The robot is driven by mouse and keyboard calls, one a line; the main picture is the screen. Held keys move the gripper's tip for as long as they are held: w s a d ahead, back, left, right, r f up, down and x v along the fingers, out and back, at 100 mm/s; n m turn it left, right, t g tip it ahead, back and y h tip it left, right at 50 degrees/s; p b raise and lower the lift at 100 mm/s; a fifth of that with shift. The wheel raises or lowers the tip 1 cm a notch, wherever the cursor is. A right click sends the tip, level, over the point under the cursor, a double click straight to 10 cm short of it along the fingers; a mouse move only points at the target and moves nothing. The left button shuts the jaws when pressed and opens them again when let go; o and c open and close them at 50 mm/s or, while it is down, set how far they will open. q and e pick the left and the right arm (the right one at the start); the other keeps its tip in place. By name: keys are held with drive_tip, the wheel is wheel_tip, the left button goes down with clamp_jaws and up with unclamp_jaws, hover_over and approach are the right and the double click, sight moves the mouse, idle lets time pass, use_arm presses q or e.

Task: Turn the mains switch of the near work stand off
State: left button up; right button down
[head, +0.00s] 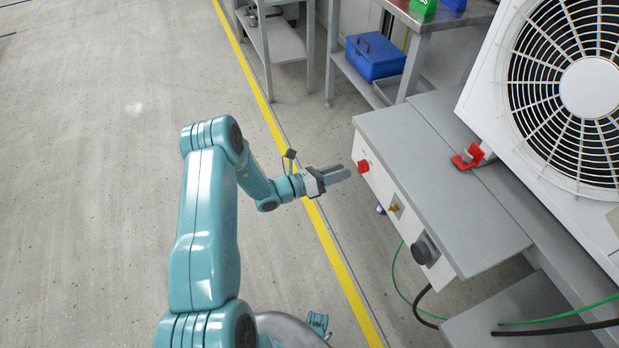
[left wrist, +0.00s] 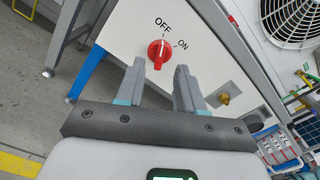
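The red mains switch (head: 363,166) is a rotary knob on the pale front panel of the near work stand (head: 440,180). In the left wrist view the knob (left wrist: 158,50) has OFF printed above it and ON to its upper right. Its white mark appears to point up, nearer OFF, but the exact angle is hard to tell. My left gripper (head: 340,174) is open and empty, a short way in front of the knob. In the wrist view its two fingers (left wrist: 157,72) stand apart, with the knob beyond and between their tips. My right gripper is not in view.
A brass fitting (head: 394,207) and a black round socket (head: 424,250) sit farther along the panel. A blue toolbox (head: 375,57) is on a shelf behind. The floor at left is clear.

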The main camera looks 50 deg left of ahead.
use_arm(q)
drive_tip(key=p+v, duration=0.1)
drive_tip(key=v, duration=1)
drive_tip(key=shift+s, duration=0.35)
